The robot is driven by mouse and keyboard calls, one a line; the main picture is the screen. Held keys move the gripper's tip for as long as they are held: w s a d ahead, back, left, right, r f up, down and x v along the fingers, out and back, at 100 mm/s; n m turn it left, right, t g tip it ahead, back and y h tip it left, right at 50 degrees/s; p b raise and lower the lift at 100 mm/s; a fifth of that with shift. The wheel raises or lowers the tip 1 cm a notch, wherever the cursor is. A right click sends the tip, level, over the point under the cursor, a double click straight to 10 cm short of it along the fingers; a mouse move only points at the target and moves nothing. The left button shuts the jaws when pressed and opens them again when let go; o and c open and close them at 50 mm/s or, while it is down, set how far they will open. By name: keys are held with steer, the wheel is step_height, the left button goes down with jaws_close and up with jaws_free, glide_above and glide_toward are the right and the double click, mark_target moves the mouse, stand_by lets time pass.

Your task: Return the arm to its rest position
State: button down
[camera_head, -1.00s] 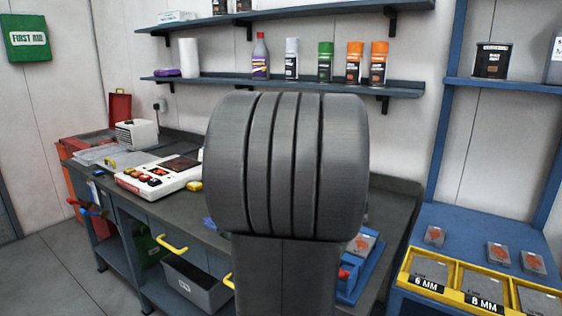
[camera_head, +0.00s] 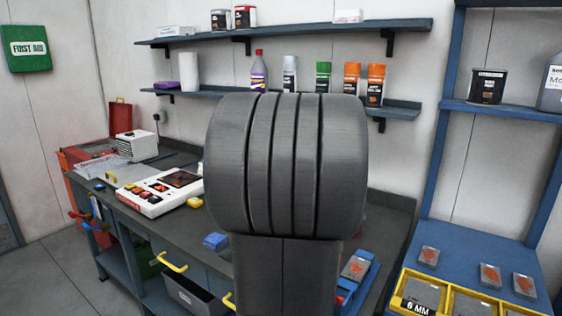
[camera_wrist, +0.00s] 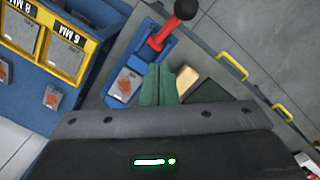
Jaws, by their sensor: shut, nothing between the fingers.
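My gripper (camera_wrist: 160,84) shows in the wrist view as two green fingers close together, with nothing between them. It is above the grey workbench, seen from above beside a blue tray (camera_wrist: 119,99). A tan block (camera_wrist: 186,80) lies just right of the fingers in that picture. In the head view my dark grey arm link fills the middle of the picture and my gripper is hidden.
The bench (camera_head: 182,228) carries a white control box (camera_head: 155,197), a blue block (camera_head: 215,241) and part of the blue tray. Wall shelves (camera_head: 401,109) hold bottles and cans behind the arm. Yellow bins (camera_head: 398,292) stand on the blue rack at right. Open floor lies left.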

steer(key=shift+w+d+f+m, duration=0.25)
steer(key=shift+w+f+m, duration=0.05)
steer(key=shift+f, duration=0.05)
stand_by(0.3)
